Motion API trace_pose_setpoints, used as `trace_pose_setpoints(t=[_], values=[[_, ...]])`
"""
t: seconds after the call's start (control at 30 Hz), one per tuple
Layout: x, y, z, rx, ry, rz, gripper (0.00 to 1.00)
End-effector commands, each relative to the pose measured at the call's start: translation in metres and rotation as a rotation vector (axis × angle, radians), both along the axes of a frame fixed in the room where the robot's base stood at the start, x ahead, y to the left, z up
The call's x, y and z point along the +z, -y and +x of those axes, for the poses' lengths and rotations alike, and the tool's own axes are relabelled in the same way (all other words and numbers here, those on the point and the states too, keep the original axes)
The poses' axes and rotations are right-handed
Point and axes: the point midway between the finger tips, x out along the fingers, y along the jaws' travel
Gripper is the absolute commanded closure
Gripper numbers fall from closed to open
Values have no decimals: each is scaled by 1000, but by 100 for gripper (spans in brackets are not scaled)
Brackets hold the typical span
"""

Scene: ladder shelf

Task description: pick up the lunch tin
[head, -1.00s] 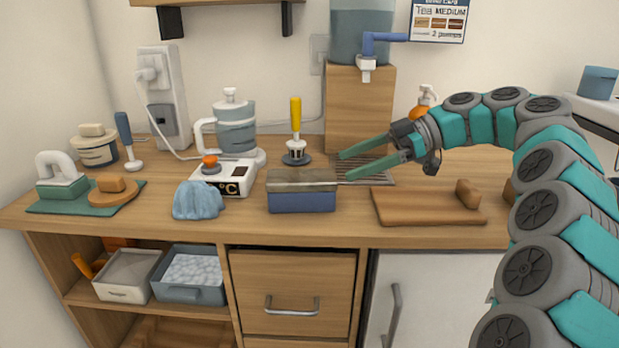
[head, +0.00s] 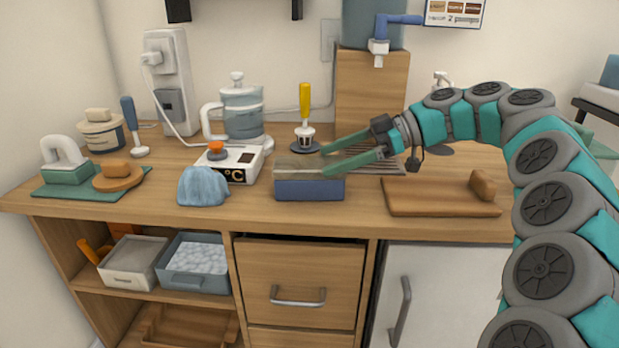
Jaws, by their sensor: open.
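The lunch tin (head: 309,189) is a blue box with a grey-brown lid. It sits upright on the wooden counter near the front edge, in the middle of the head view. My gripper (head: 326,157) reaches in from the right, with two green fingers pointing left. The fingers are apart and nothing shows between them. The nearer finger overlaps the tin's lid at its right side in the picture. The farther finger lies behind and above the lid. I cannot tell whether either finger touches the tin.
A blue cloth (head: 203,186) and a white scale (head: 236,164) stand left of the tin. A yellow-handled tool (head: 305,113) stands behind it. A wooden board (head: 432,197) lies to the right, and a drip grille (head: 377,161) lies behind the gripper. Bare counter runs in front.

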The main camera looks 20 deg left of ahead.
Motion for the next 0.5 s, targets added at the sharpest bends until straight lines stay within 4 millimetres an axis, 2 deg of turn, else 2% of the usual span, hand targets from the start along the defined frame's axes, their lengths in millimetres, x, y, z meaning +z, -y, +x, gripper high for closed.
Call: trace_pose_setpoints(t=[0.27, 0.5], values=[[-4, -12, -4, 2, -2, -1, 0], [-17, -41, -13, 4, -3, 0, 0]])
